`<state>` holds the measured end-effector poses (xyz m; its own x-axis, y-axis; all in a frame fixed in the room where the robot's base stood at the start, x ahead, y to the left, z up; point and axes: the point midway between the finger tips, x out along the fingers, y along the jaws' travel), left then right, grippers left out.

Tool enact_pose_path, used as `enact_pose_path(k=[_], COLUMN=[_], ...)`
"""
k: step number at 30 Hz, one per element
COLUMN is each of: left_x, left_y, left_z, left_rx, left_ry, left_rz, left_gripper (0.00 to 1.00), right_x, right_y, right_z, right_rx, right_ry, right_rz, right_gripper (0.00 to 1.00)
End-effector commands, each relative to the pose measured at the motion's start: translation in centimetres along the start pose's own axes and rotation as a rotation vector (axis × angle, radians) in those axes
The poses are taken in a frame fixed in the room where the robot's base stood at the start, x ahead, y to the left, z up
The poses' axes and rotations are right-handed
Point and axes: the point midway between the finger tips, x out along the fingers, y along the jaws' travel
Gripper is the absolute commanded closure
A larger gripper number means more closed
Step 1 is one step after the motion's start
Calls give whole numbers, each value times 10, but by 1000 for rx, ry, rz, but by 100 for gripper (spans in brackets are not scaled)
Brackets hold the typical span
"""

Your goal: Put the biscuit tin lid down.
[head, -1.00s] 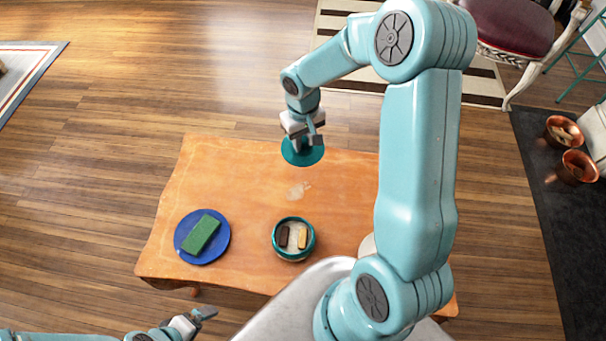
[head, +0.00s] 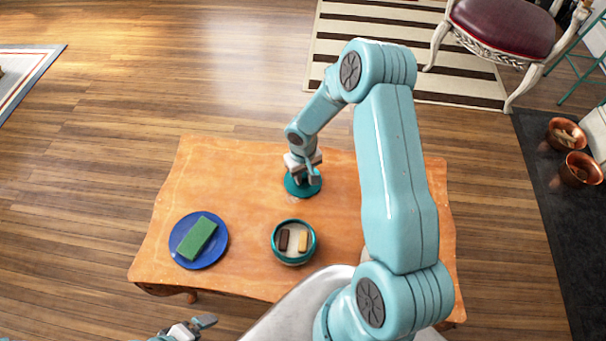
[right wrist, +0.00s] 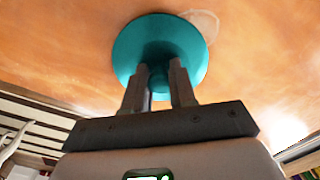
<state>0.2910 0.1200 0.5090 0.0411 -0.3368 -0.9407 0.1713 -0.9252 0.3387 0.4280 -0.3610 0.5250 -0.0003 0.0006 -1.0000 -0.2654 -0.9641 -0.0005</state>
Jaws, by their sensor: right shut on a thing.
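The teal biscuit tin lid (head: 301,189) is round and sits at or just above the wooden table (head: 230,160), behind the tin; a small gap cannot be ruled out. My right gripper (head: 303,176) is above it, shut on its knob. In the right wrist view the lid (right wrist: 130,52) lies beyond the two fingers (right wrist: 160,85), which are either side of the knob. The open biscuit tin (head: 293,258) holds a dark and a pale biscuit and stands nearer the front edge. My left gripper (head: 190,328) is low at the bottom edge, off the table; its jaws are unclear.
A blue plate (head: 181,251) with a green sponge (head: 197,238) stands at the table's left. The table between plate and lid is clear. Copper pots (head: 578,168) and a red-seated chair (head: 505,22) stand off the table at the right.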

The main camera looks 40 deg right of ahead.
Motion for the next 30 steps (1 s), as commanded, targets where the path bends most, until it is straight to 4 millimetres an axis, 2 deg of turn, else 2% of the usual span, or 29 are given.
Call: enact_pose_path(k=[8, 9, 10, 11, 18, 22, 26, 30], left_x=[5, 3, 3, 3, 3, -4, -9, -16], left_y=[-2, -1, -1, -1, -1, 1, 3, 6], left_z=[0, 0, 0, 0, 0, 0, 0, 0], left_rx=[0, 0, 0, 0, 0, 0, 0, 0], left_ry=[0, 0, 0, 0, 0, 0, 0, 0], left_rz=[0, 0, 0, 0, 0, 0, 0, 0], left_gripper=[0, 0, 0, 0, 0, 0, 0, 0], right_x=[4, 2, 2, 2, 2, -6, -31, -66], right_y=[0, 0, 0, 0, 0, 0, 0, 0], right_z=[0, 0, 0, 0, 0, 0, -1, -1], right_rx=[0, 0, 0, 0, -1, -1, -1, -1], right_ry=[0, -1, -1, -1, -1, 0, 3, 3], right_rz=[0, 0, 0, 0, 0, 1, 1, 1], right_gripper=[100, 61, 52, 49, 49, 49, 49, 49])
